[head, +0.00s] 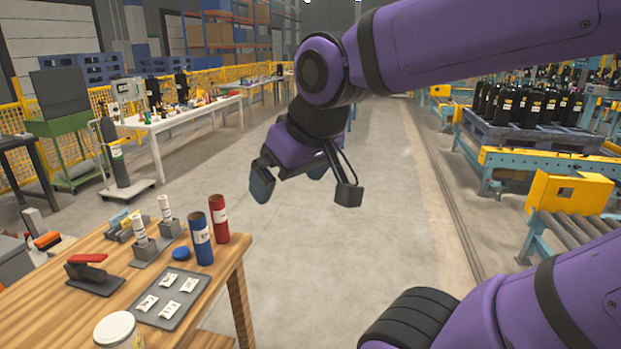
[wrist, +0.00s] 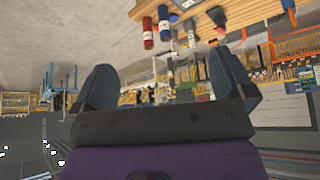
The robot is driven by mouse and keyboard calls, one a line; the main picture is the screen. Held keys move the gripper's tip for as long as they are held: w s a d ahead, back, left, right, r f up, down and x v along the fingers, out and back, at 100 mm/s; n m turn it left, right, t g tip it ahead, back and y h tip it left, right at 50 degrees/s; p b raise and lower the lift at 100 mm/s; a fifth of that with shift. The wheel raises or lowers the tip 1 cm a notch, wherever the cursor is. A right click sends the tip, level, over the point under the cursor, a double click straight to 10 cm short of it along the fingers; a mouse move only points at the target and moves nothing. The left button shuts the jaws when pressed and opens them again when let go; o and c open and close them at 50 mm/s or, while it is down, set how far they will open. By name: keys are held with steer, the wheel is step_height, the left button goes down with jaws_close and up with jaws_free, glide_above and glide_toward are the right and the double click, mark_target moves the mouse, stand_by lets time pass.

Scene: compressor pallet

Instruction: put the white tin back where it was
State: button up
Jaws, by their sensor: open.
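A white tin (head: 117,331) with a white lid stands at the near edge of the wooden table in the head view, partly cut off by the bottom of the picture. A yellowish patch shows on its side. My gripper (head: 290,183) hangs in the air past the table's right side, apart from the tin. In the wrist view my gripper (wrist: 165,85) has its two dark fingers spread wide with nothing between them. I cannot make out the tin in the wrist view.
The wooden table (head: 215,292) holds a grey tray (head: 155,312) with several white packets, a blue tube (head: 201,240), a red tube (head: 218,220), a blue cap (head: 181,253), a red-handled stapler-like tool (head: 92,276) and grey holders. Open floor lies right of the table.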

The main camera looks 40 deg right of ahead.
steer(key=shift+g, duration=0.3)
steer(key=s, duration=0.4)
steer(key=shift+d+r, duration=0.25)
steer(key=shift+r, duration=0.1)
stand_by(0.5)
